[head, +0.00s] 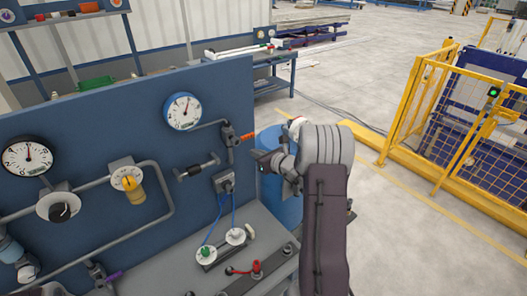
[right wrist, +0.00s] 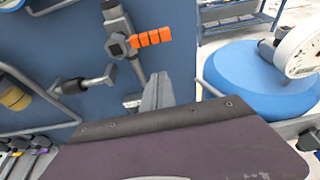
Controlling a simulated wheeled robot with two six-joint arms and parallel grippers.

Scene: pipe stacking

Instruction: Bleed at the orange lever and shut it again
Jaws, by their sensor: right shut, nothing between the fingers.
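The orange lever (head: 246,137) sits on a dark grey valve (head: 228,135) near the right edge of the blue panel, and its handle points right, roughly level. It also shows in the right wrist view (right wrist: 151,38), upper middle, with its ribbed handle pointing right from the valve. My right gripper (head: 258,160) is just below and right of the lever in the head view. In the right wrist view its fingers (right wrist: 157,88) are together and empty, below the handle with a visible gap. My left gripper is not in view.
A round gauge (head: 182,111) is up and left of the lever. A grey T-handle (head: 196,167) sticks out lower left. A blue drum (head: 272,139) stands right of the panel.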

